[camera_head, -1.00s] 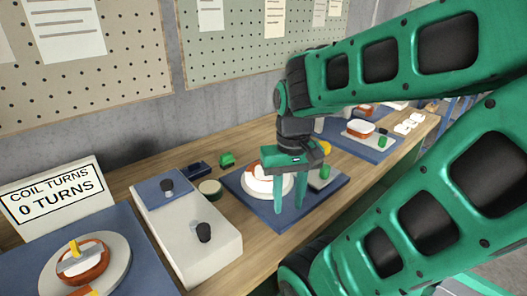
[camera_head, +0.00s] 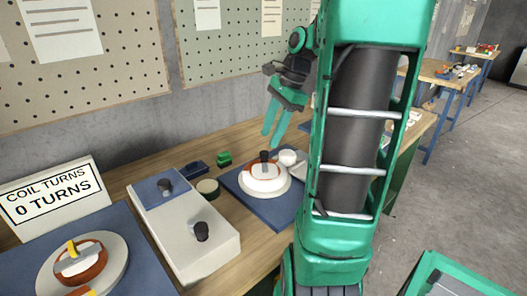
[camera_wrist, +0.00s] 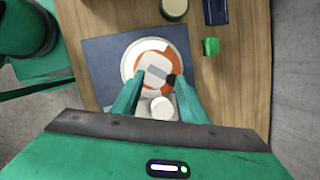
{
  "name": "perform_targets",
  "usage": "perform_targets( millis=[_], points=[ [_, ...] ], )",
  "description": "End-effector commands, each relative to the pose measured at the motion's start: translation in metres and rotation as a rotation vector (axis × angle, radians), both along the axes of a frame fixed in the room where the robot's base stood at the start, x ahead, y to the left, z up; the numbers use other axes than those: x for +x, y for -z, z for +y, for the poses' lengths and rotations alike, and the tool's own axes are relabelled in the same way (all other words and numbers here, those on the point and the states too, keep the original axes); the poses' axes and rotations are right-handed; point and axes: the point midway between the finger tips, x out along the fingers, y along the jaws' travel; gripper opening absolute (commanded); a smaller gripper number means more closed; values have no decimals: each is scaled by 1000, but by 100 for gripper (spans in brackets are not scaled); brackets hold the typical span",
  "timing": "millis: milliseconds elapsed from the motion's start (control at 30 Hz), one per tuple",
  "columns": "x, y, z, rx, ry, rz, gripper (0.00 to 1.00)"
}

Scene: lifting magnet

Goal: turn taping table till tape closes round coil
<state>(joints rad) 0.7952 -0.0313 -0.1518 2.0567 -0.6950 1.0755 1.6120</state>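The taping table (camera_head: 263,190), a round white disc, sits on a blue mat (camera_head: 253,204). An orange-and-white ring-shaped coil (camera_head: 256,170) lies on it, with a dark knob (camera_head: 264,156) standing up. The wrist view shows the coil (camera_wrist: 154,47) with a grey strip (camera_wrist: 157,71) across it and the dark knob at its right side. A white round piece (camera_head: 288,157) is beside the table; it also shows in the wrist view (camera_wrist: 162,108). My gripper (camera_head: 275,130) is above and behind the table, apart from it. Its fingers (camera_wrist: 157,100) are spread and look empty.
A grey box with dark knobs (camera_head: 190,235) stands left of the mat. At left are another coil (camera_head: 93,265) and a sign (camera_head: 52,197) reading 0 turns. My arm covers the mat's right side.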

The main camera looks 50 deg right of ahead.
Motion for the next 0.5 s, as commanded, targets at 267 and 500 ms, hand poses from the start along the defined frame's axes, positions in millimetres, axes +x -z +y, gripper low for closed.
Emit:
perform_targets(
  millis=[267, 500],
  points=[
    [12, -8, -45, 123, 296, 33, 39],
    [16, -1, -48, 147, 346, 39, 39]
  ],
)
